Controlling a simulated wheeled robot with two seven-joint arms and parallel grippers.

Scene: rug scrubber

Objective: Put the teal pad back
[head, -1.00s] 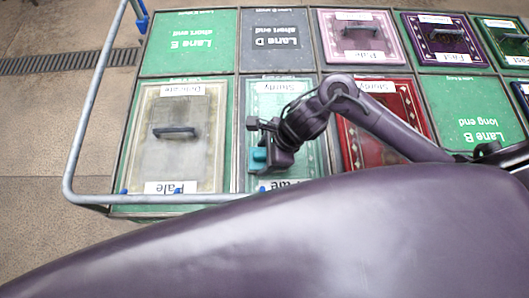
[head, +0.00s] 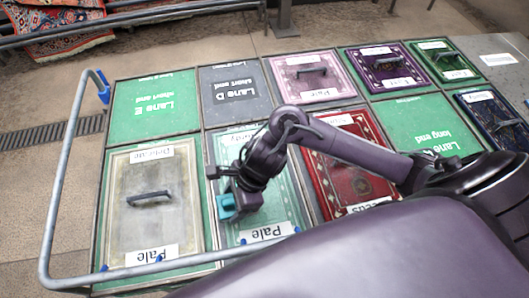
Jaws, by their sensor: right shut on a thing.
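The teal pad (head: 226,207) shows as a small teal block at the end of my right arm. My right gripper (head: 236,196) is shut on it, and the gripper's dark body hides part of the pad. Both are over the pale green bordered panel (head: 284,207) labelled "Sturdy" and "Pale", near its left side. I cannot tell whether the pad touches that panel. My left gripper is not in view.
A grey tube rail (head: 60,180) runs around the left and front of the board. The grey panel (head: 130,222) with a dark handle lies left of my gripper, the red panel (head: 324,182) right. Lane E (head: 155,106) and Lane D (head: 234,78) are bare.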

